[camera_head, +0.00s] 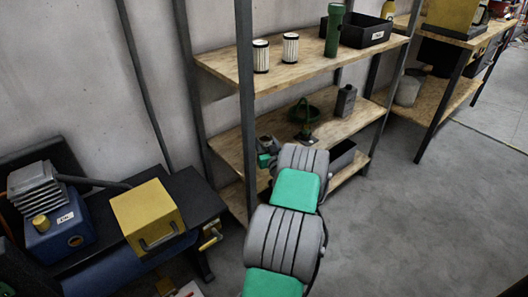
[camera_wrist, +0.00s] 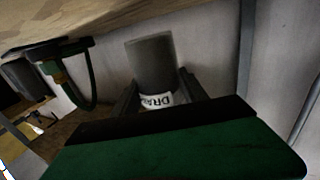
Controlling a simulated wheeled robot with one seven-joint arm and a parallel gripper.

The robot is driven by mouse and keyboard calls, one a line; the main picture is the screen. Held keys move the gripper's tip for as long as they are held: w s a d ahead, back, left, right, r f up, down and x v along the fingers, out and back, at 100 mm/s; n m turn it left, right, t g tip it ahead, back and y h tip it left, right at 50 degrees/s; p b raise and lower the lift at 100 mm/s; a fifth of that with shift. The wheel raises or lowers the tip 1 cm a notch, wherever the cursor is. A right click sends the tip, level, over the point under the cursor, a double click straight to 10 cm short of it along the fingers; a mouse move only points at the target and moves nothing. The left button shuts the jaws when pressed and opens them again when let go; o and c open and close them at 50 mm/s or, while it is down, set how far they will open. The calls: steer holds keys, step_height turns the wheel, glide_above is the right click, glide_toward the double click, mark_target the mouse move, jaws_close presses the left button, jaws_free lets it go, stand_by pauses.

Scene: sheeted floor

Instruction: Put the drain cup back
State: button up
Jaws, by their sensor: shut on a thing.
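The drain cup is a dark grey cylinder (camera_wrist: 151,62) with a white label, of which "DRA" can be read, in the middle of the wrist view. My gripper (camera_wrist: 160,92) is shut on it, with one dark finger on each side of the cup. In the head view my arm reaches to the middle shelf (camera_head: 232,146) of the rack. My gripper there is mostly hidden behind the arm, and I cannot make out the cup clearly.
A green ring-shaped thing (camera_head: 304,113) and a dark grey bottle (camera_head: 346,100) stand on the middle shelf. The upper shelf (camera_head: 222,66) holds two filters, a green flashlight (camera_head: 334,30) and a black bin (camera_head: 367,31). A rack post (camera_head: 245,90) stands left of my arm.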

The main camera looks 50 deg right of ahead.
mark_target(266, 148)
steer(key=shift+f, duration=1.6)
steer(key=shift+b, duration=0.3)
steer(key=shift+f+b, duration=0.25)
steer(key=shift+b, duration=0.05)
steer(key=o, duration=1.5)
steer(key=shift+r, duration=0.15)
steer(key=shift+s+r+p, duration=0.15)
steer(key=shift+r+p, duration=0.05)
steer(key=shift+p, duration=0.3)
steer(key=v, duration=1.2)
steer(key=shift+f, duration=0.1)
